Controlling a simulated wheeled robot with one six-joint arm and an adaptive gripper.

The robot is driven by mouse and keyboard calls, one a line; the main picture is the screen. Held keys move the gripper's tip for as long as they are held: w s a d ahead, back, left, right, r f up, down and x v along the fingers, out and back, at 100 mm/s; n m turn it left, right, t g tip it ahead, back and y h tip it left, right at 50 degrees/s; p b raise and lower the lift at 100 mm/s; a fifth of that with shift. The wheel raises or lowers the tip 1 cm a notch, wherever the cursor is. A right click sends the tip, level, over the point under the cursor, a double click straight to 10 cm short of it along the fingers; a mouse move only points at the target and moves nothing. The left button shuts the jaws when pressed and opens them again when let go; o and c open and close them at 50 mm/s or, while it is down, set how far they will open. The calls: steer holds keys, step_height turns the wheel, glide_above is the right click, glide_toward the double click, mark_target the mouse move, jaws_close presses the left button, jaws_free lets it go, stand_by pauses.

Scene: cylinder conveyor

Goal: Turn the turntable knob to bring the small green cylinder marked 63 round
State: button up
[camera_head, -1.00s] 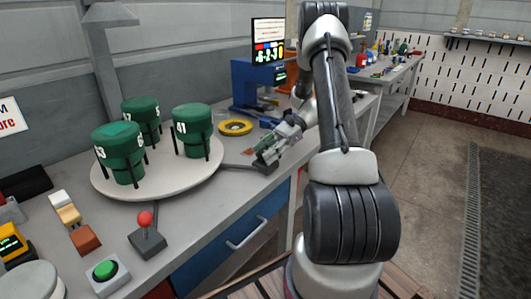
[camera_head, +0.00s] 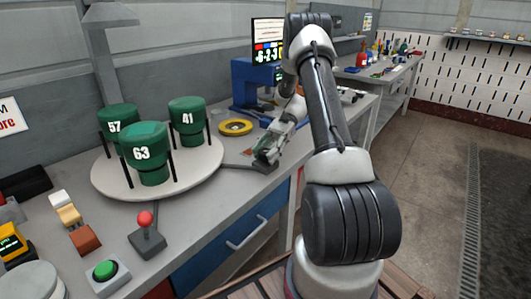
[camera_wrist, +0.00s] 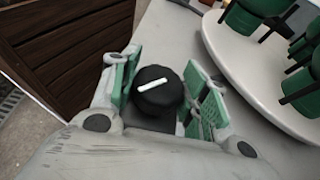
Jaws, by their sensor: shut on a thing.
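The white turntable (camera_head: 205,178) stands on the bench and bears three green cylinders, each between dark posts. The cylinder marked 63 (camera_head: 145,155) is at the front, its number facing me. The cylinder marked 57 (camera_head: 116,118) is at the back left and the one marked 41 (camera_head: 187,108) at the back right. My gripper (camera_head: 263,156) is at the turntable's right side. In the wrist view my gripper (camera_wrist: 164,95) has its green pads on either side of the black knob (camera_wrist: 158,88) with a white mark on top, shut on it.
A red-topped joystick (camera_head: 147,225) and a green button (camera_head: 104,270) stand at the bench's front. A yellow ring (camera_head: 236,127) and a blue machine (camera_head: 252,85) with a screen are behind my gripper. The turntable rim is close to the gripper in the wrist view.

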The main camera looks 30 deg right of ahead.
mark_target(266, 151)
steer(key=shift+n+g+h, duration=0.6)
steer(key=shift+n+g, duration=0.7)
steer(key=shift+g, duration=0.1)
stand_by(1.8)
stand_by(0.5)
steer(key=o, duration=1)
steer(key=shift+c, duration=0.2)
step_height(266, 151, up, 10)
